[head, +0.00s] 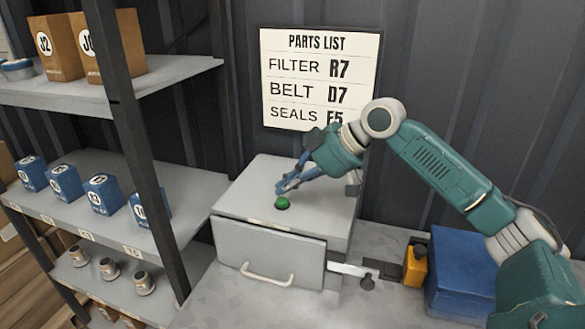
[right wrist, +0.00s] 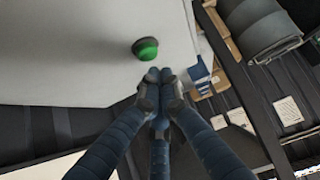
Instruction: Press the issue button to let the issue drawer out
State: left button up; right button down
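The green round issue button (head: 282,203) sits on top of a grey metal cabinet (head: 325,190). The drawer (head: 265,255), with a pale handle, is in the cabinet's front; its front panel sits close against the body. My right gripper (head: 283,186) is above and just behind the button, its fingers pointing down to the left. In the right wrist view, the fingertips (right wrist: 159,76) are together with nothing between them, and the button (right wrist: 146,48) lies just beyond them. A small gap seems to show; contact is unclear. My left gripper is not in view.
A shelf rack (head: 150,200) with blue boxes and metal parts stands at the left, its post near the cabinet. A parts list (head: 320,80) hangs on the wall behind. A blue box (head: 462,270) and a yellow item (head: 415,265) lie right of the cabinet.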

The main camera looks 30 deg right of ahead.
jog(key=shift+s+f, duration=0.1)
jog(key=shift+f, duration=0.4)
